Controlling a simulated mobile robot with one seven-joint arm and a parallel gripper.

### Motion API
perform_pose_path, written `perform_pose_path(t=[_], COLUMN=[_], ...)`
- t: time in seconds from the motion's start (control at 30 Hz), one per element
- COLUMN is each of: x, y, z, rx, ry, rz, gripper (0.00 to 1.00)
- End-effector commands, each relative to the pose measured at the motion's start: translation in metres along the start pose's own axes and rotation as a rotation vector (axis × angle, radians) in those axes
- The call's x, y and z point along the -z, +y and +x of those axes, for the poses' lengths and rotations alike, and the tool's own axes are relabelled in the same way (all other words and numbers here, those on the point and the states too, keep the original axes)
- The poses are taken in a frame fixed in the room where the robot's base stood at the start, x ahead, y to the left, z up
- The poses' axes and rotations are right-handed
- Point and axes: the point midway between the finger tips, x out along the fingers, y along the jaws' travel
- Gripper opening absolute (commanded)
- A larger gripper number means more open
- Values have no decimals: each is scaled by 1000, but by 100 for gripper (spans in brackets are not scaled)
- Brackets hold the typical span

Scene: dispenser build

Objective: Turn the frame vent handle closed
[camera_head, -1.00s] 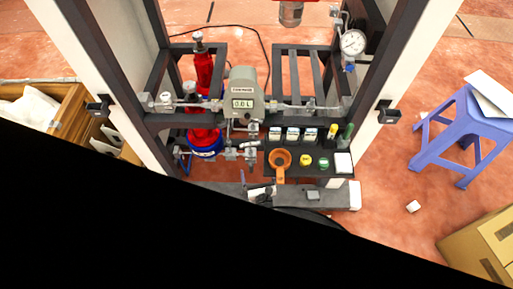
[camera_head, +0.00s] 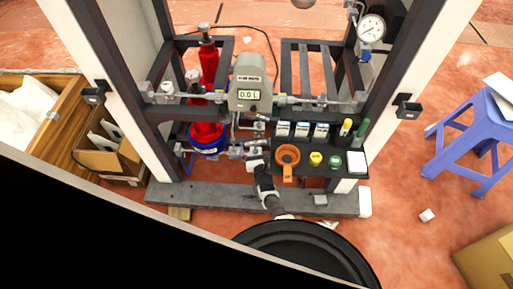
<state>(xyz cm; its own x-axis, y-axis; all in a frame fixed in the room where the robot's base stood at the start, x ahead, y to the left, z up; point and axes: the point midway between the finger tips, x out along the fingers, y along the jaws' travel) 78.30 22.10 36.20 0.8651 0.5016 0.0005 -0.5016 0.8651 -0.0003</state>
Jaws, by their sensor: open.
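The dark metal frame (camera_head: 157,113) with pale posts stands ahead of me and carries pipes and valves. Small metal valve fittings sit below the meter (camera_head: 236,152), and others sit on the upper pipe line at left (camera_head: 166,88) and right (camera_head: 359,97). Which one is the vent handle, and how it is turned, I cannot tell at this size. My gripper (camera_head: 255,161) is at the end of my arm, just below the fittings under the meter and left of the orange cup. It is open; contact with any fitting cannot be made out.
A grey meter (camera_head: 248,80) reads 0.0 L. Red cylinders (camera_head: 208,62), a blue-rimmed container (camera_head: 208,146) and a pressure gauge (camera_head: 371,28) are on the frame. A blue stool (camera_head: 478,125) stands right.

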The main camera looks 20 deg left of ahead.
Motion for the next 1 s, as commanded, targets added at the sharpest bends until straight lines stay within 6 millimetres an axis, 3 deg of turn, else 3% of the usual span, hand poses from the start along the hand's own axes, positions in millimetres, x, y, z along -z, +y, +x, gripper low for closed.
perform_pose_path(t=[0.1, 0.4, 1.0], x=[0, 0, 1], y=[0, 0, 8], z=[0, 0, 0], rx=[0, 0, 254], ry=[0, 0, -1], rz=[0, 0, 3], gripper=[100, 64, 64])
